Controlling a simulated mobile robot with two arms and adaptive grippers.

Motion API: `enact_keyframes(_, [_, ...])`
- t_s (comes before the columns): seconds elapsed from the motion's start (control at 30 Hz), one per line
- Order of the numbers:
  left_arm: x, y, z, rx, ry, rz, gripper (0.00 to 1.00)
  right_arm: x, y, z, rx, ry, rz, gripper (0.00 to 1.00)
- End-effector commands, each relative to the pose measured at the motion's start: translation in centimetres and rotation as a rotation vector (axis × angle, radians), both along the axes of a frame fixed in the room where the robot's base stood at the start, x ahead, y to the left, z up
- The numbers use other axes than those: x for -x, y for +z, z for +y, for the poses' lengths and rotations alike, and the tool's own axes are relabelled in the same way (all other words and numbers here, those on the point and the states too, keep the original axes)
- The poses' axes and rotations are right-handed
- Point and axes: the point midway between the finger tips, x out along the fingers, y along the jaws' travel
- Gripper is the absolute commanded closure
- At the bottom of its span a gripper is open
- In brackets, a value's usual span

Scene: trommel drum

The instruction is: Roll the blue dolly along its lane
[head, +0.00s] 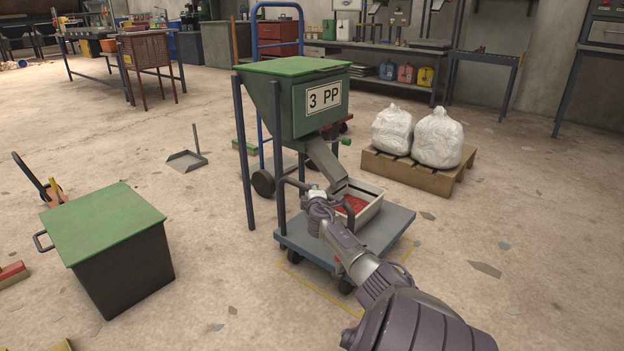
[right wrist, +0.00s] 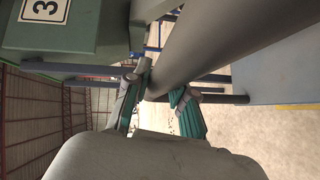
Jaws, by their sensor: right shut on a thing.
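The blue dolly (head: 380,236) stands on the floor below the green hopper, within a yellow floor outline (head: 317,295). Its dark grey hoop handle (head: 281,208) rises on the near left side. A pale tray (head: 372,213) with red contents sits on the deck under the hopper's chute. My right gripper (head: 317,194) is at the top of the handle and shut on it. In the right wrist view the teal-padded fingers (right wrist: 156,98) lie on either side of a grey bar (right wrist: 205,40), and the blue deck (right wrist: 275,55) shows at right. My left gripper is not in view.
The green hopper (head: 290,100) marked "3 PP" stands on blue-grey legs close behind the dolly. A pallet (head: 420,175) with two white sacks is at right. A dark bin with a green lid (head: 103,222) is at left. The floor right of the dolly is mostly clear.

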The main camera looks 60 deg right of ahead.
Motion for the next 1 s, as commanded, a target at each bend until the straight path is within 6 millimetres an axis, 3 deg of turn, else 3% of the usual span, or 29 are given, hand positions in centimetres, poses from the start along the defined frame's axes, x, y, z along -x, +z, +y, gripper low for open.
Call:
enact_keyframes(0.03, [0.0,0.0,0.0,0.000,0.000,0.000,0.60,0.2,0.5,-0.4,0.006,-0.010,-0.003,0.75])
enact_keyframes(0.2, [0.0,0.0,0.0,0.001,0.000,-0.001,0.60,0.2,0.5,-0.4,0.005,-0.009,-0.003,0.50])
enact_keyframes(0.67, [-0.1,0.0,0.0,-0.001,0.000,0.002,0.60,0.6,0.4,0.6,0.008,-0.004,-0.002,0.50])
enact_keyframes(1.0, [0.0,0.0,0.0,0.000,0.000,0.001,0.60,3.5,1.0,5.1,0.005,-0.002,0.002,0.50])
